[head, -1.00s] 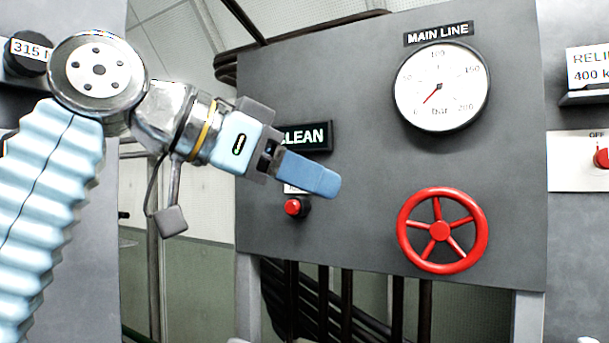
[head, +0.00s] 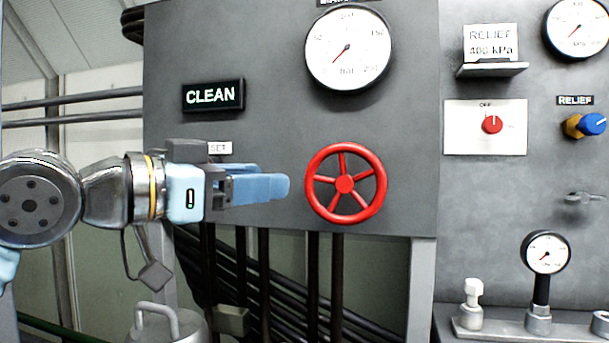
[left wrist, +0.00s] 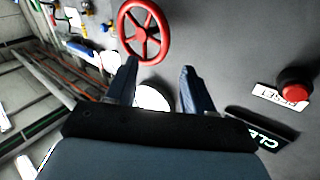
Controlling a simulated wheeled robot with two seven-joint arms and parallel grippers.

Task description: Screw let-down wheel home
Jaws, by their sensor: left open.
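The red five-spoked wheel (head: 345,184) is on the grey panel, below the large gauge. It also shows at the top of the left wrist view (left wrist: 145,33). My left gripper (head: 283,187) is just left of the wheel, at about hub height in the head view. Its blue fingers are open and empty. In the left wrist view the open fingertips (left wrist: 160,68) are below the wheel in the picture, with a gap between them and its rim. My right gripper is not in view.
The large gauge (head: 348,48) is above the wheel, and the lit CLEAN sign (head: 212,95) is at upper left. A red button (left wrist: 295,84) shows in the left wrist view. At right are a red OFF knob (head: 492,125), a blue relief knob (head: 592,124) and a small gauge (head: 547,253).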

